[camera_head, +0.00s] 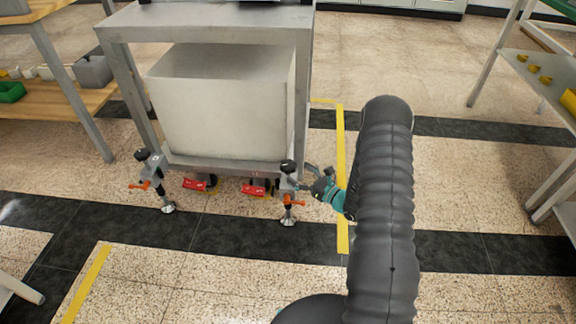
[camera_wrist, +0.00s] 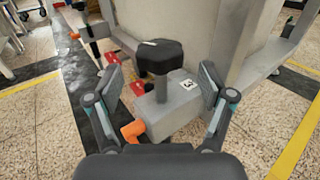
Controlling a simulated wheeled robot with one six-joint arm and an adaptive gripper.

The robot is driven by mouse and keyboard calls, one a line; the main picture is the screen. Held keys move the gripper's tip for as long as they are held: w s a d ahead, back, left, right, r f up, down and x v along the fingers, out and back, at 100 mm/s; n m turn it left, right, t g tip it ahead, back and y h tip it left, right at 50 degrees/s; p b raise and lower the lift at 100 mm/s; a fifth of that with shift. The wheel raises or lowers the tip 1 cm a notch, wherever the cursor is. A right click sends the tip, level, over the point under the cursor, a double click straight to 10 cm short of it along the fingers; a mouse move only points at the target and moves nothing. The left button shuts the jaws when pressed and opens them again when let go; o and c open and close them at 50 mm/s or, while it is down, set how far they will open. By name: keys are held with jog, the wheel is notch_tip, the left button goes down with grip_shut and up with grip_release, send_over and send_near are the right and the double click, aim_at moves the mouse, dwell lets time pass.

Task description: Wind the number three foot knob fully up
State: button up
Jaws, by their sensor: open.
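The foot knob (camera_wrist: 160,57) is a black lobed knob on a grey stem above a grey block (camera_wrist: 172,112). The block has a small white label (camera_wrist: 187,84) whose numeral looks like a 3. In the head view, this knob (camera_head: 288,165) tops the right front foot of the metal cart, with its round pad (camera_head: 288,221) at the floor. My gripper (camera_head: 309,177) is beside it on the right. In the wrist view, my gripper (camera_wrist: 161,72) is open, one finger on each side of the knob, with visible gaps. It holds nothing.
An orange lever (camera_wrist: 133,130) sticks out low on the block. Another foot with a black knob (camera_head: 142,154) stands at the cart's left corner. Red-marked casters (camera_head: 256,188) sit under the metal cart (camera_head: 303,100). The floor right of the yellow line (camera_head: 341,180) is largely clear.

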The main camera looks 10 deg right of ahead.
aim_at(288, 166)
jog(key=x, duration=0.5)
jog(key=shift+w+a, duration=0.25)
jog(key=shift+w, duration=0.05)
jog(key=c, duration=1.2)
